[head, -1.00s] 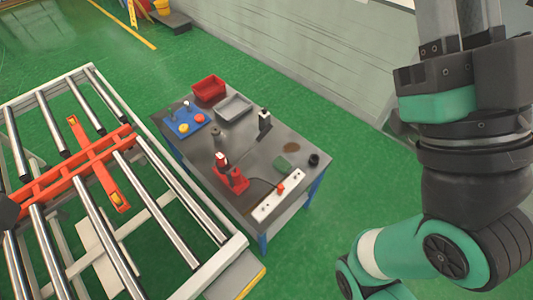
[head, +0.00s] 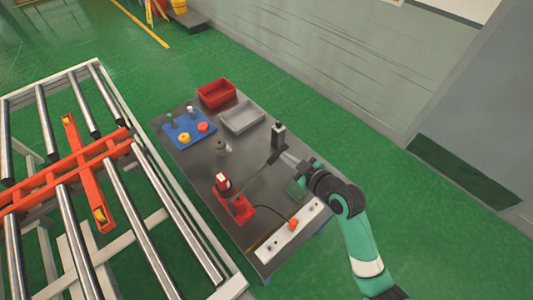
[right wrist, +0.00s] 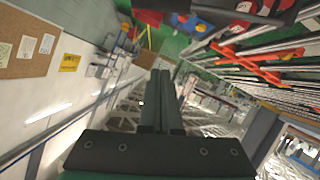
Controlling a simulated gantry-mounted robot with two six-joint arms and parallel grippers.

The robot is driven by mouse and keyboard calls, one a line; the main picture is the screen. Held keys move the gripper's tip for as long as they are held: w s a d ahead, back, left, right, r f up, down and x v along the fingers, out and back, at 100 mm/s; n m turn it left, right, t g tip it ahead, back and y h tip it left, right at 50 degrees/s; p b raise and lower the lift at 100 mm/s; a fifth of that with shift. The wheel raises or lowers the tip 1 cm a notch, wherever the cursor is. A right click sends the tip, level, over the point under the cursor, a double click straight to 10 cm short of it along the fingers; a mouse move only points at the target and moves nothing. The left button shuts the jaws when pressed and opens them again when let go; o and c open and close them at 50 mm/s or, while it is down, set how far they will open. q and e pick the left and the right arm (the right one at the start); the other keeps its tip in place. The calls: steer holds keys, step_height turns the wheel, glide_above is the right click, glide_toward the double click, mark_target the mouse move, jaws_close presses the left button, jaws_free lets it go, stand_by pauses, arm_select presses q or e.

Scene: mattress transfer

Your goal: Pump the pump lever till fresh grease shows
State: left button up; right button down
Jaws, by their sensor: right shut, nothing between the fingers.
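The red grease pump (head: 236,207) stands on the near part of the dark work table. What looks like its lever (head: 258,180) slants up and right from it toward a dark upright handle with a light top (head: 278,135). My right gripper (head: 287,156) is shut and empty close to the lower end of that handle; I cannot tell whether they touch. The closed fingers also show in the right wrist view (right wrist: 161,100). No fresh grease can be made out. My left gripper is out of view.
The table also holds a red bin (head: 216,93), a grey tray (head: 242,118), a blue board (head: 190,128) with knobs and a white strip (head: 288,232) with a cable. A roller frame with an orange cross (head: 85,165) stands left. Green floor lies right.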

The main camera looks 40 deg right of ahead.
steer(key=shift+s+d+f, duration=0.4)
steer(key=shift+s+f, duration=0.1)
steer(key=shift+f, duration=0.1)
steer(key=b, duration=0.2)
glide_above(274, 161)
step_height(274, 161, down, 4)
steer(key=f, duration=0.1)
steer(key=d+f, duration=0.1)
steer(key=f, duration=0.1)
steer(key=shift+s+d+f, duration=0.25)
steer(key=shift+f, duration=0.1)
